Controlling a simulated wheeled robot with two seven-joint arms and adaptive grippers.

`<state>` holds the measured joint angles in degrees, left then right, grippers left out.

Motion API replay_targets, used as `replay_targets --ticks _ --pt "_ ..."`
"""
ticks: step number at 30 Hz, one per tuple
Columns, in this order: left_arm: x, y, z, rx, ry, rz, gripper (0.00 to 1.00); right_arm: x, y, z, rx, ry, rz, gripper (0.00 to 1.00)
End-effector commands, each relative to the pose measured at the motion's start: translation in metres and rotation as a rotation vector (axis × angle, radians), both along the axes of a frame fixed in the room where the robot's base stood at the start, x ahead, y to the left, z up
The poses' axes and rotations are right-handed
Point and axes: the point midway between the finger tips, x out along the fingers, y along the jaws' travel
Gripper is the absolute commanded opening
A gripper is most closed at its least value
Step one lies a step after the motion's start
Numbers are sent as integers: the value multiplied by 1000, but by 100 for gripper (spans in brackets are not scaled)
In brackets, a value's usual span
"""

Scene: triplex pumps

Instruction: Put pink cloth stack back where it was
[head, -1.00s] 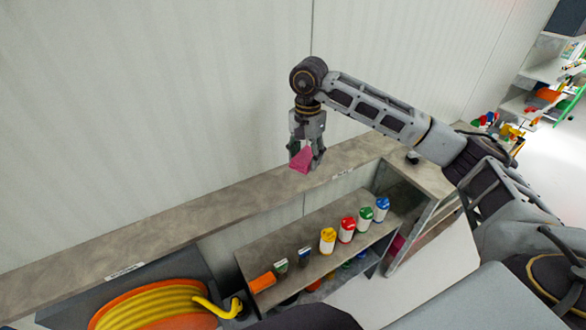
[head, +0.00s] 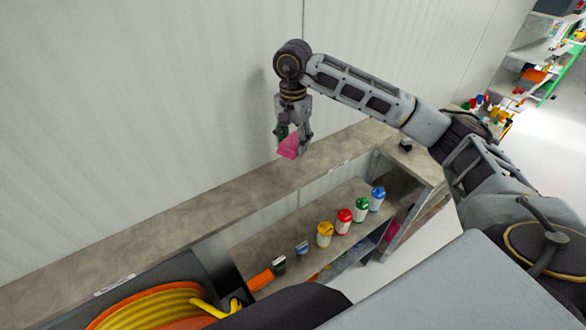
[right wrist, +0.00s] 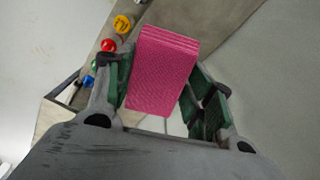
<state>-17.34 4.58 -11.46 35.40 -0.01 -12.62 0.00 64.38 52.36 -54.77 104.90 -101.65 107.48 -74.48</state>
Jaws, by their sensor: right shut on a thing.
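The pink cloth stack (head: 289,147) is held between the fingers of my right gripper (head: 293,143), over or just above the long grey ledge (head: 200,205) along the wall. In the right wrist view the pink cloth stack (right wrist: 163,70) sits between the green-padded fingers of my right gripper (right wrist: 160,95), slightly tilted, its layered edge at the top. I cannot tell whether its underside touches the ledge. My left gripper is not in view.
Below the ledge, a shelf (head: 290,235) carries bottles with yellow (head: 324,233), red (head: 343,221), green (head: 361,209) and blue (head: 376,198) caps. An orange and yellow hose coil (head: 150,308) lies at lower left. The ledge left of my gripper is clear.

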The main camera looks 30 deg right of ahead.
Motion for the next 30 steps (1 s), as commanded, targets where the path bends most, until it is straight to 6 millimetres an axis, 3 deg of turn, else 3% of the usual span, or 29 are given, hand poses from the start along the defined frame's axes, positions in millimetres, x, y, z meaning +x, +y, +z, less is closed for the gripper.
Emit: replay_targets --ticks 13,30 --pt "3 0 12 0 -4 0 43 -1 0 -52 -1 2 0 31" --pt "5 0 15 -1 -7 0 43 0 0 -65 -1 2 0 31"
